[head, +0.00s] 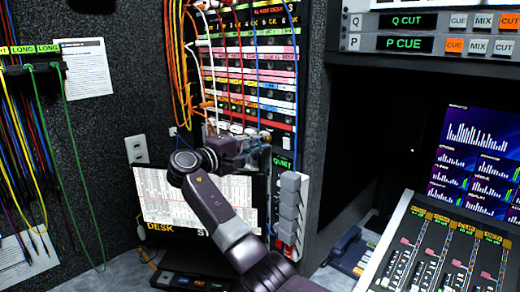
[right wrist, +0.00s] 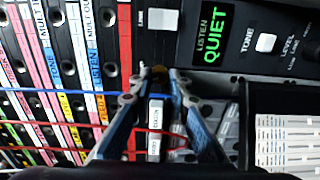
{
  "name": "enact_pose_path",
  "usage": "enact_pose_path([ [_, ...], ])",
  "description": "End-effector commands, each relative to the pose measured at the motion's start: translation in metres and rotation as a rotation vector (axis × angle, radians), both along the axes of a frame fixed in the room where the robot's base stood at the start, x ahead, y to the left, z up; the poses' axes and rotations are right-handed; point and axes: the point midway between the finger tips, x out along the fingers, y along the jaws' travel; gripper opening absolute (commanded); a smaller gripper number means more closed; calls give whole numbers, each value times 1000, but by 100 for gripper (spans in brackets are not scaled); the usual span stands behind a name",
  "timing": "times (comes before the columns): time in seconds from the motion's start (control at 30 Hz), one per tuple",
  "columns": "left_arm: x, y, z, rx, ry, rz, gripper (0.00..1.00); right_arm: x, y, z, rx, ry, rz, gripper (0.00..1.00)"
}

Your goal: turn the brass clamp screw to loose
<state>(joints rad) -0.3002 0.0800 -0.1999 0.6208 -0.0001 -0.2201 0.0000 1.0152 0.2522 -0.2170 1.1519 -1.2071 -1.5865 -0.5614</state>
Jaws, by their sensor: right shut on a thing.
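In the head view my right gripper (head: 252,147) is at the lower right of the patch bay, and I cannot make out the screw there. My left gripper is not in view.
The patch bay (head: 250,62) has cables plugged in, and a blue cable hangs close to my gripper. The QUIET listen panel (right wrist: 222,35) is beside the fingers. A labelled sheet or screen (head: 160,200) is behind my arm. A mixing desk (head: 440,250) stands at right.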

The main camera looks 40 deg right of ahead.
Motion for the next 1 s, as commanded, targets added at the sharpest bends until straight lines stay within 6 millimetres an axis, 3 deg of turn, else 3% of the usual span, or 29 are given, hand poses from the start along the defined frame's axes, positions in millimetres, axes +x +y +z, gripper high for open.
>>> enact_pose_path([
  [0.67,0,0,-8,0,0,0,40,0,1,-3,10,-55,-1,0],
  [0.7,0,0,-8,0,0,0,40,0,1,-3,10,-55,-1,21],
  [0.8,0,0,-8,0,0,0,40,0,1,-2,9,-55,-1,32],
  [1.0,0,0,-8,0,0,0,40,0,0,-1,7,-57,-1,34],
])
